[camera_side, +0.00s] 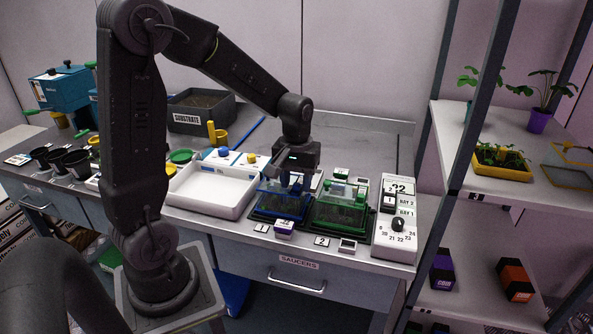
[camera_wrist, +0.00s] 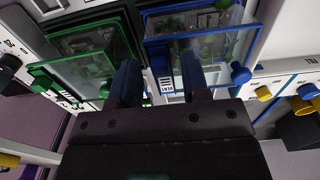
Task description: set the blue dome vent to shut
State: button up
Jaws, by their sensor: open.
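The clear blue-edged dome (camera_side: 281,205) stands on the left of two dark trays on the bench, under my gripper (camera_side: 296,184). It also shows in the wrist view (camera_wrist: 208,42), with a blue round knob (camera_wrist: 240,73) at its right edge. My gripper in the wrist view (camera_wrist: 158,80) has its two dark fingers apart. Between them shows a small blue and white marked piece (camera_wrist: 165,84) at the blue dome's near edge. I cannot tell whether the fingers touch it. The vent's setting is not readable.
The green-edged dome (camera_side: 340,208) stands close on the right of the blue one. A control box with a dial (camera_side: 398,224) is farther right. A white tray (camera_side: 205,195) lies to the left. The shelf rack's post (camera_side: 462,140) rises at the right.

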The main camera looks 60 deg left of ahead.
aim_at(296, 184)
notch_tip(296, 184, up, 14)
jog(key=shift+f, duration=0.15)
dwell(0.4)
jog(key=s+d+f+m+t, duration=0.1)
jog(key=s+d+m+t, duration=0.4)
jog(key=s+d+m, duration=0.4)
jog(key=s+d, duration=0.3)
jog(key=shift+s+d+f+t, duration=0.25)
jog(key=shift+d+f+t, duration=0.05)
jog(key=shift+d+f, duration=0.1)
dwell(2.1)
